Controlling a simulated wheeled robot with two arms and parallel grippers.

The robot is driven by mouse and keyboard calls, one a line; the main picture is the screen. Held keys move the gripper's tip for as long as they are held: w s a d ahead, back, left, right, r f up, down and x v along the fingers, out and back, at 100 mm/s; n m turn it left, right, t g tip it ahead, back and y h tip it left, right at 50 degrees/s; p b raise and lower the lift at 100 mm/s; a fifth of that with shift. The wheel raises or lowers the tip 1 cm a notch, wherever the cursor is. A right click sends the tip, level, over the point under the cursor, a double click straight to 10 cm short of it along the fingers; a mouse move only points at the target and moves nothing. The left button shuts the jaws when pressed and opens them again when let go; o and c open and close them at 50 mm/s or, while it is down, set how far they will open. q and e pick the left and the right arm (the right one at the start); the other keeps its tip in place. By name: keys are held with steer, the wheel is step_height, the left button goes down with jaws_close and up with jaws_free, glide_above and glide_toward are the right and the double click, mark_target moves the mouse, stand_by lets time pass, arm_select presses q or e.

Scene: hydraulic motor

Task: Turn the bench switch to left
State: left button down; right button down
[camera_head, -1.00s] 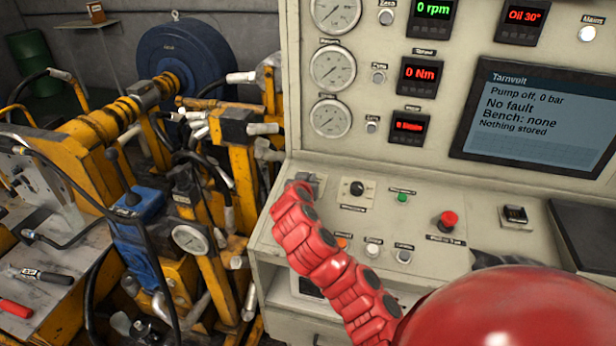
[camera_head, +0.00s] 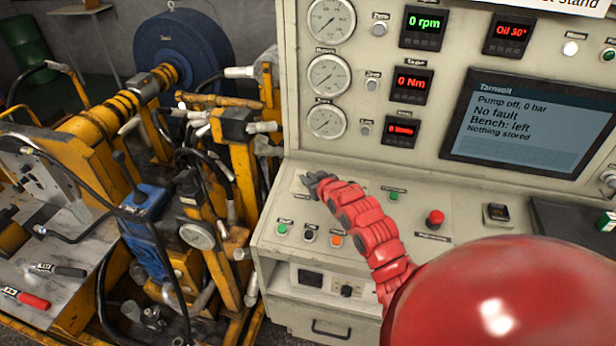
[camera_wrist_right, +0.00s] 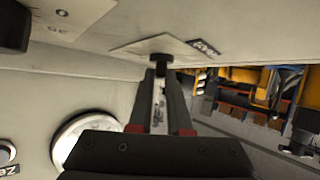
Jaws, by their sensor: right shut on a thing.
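The bench switch is a black knob, seen in the right wrist view (camera_wrist_right: 160,61) on a pale plate on the console. My right gripper (camera_wrist_right: 160,75) is shut on this knob, with a finger on each side. In the head view my right gripper (camera_head: 316,181) is at the left end of the console's sloped panel, at the end of my red arm, and it hides the knob there. The console screen (camera_head: 530,125) reads "Bench: left", "Pump off, 0 bar" and "No fault". My left gripper is not in view.
A red stop button (camera_head: 435,218) stands to the right of my arm. Yellow machinery (camera_head: 245,180) with hoses crowds the left.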

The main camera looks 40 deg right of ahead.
stand_by(0.5)
steer(key=c, duration=0.9)
jaws_free()
steer(key=shift+o, duration=0.2)
steer(key=shift+s, duration=0.1)
steer(key=p+v, duration=0.1)
steer(key=v, duration=1.6)
steer(key=shift+s+d, duration=0.15)
steer(key=shift+d, duration=0.1)
